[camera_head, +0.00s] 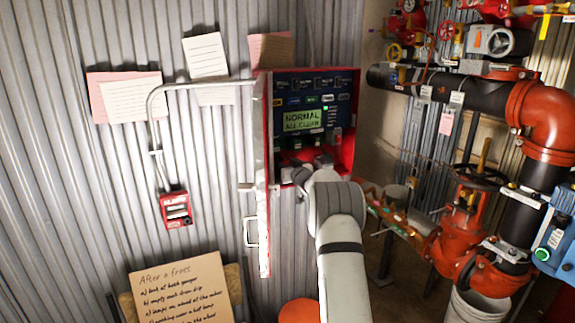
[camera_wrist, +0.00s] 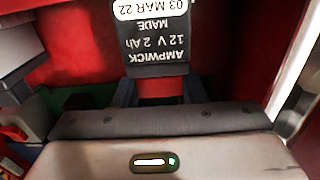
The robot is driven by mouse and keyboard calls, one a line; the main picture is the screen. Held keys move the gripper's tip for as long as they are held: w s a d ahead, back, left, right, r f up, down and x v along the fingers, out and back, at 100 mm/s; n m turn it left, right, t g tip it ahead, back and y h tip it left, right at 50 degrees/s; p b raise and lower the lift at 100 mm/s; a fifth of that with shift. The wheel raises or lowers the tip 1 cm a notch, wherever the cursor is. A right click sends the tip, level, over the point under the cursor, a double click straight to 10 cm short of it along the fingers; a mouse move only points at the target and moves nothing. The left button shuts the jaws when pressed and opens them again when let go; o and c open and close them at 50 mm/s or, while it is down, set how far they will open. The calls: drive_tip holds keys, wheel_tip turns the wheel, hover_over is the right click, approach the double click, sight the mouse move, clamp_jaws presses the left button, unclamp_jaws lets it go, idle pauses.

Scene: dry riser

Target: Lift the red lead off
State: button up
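My gripper (camera_head: 318,165) reaches into the lower part of the open red panel cabinet (camera_head: 355,165). In the wrist view its two dark fingers (camera_wrist: 160,92) stand apart, with a red patch between them. I cannot tell whether that patch is the red lead or the cabinet wall. A dark battery (camera_wrist: 158,45), labelled AMPWICK 12 V 2 Ah, shows upside down just beyond the fingertips. No red lead can be made out for sure. My arm hides the bottom of the cabinet in the head view.
The panel's display (camera_head: 302,120) reads NORMAL ALL CLEAR. The cabinet door (camera_head: 263,190) hangs open at the left. A red call point (camera_head: 176,209) is on the corrugated wall. Red valves and pipes (camera_head: 540,115) fill the right. An orange round top (camera_head: 299,311) is low in front.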

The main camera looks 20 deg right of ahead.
clamp_jaws()
wheel_tip(320, 180, up, 3)
drive_tip(key=shift+f+p, duration=0.15)
drive_tip(key=shift+p, duration=0.85)
drive_tip(key=shift+o, duration=1.4)
unclamp_jaws()
drive_tip(key=shift+o, duration=0.5)
drive_tip(key=shift+f, duration=0.1)
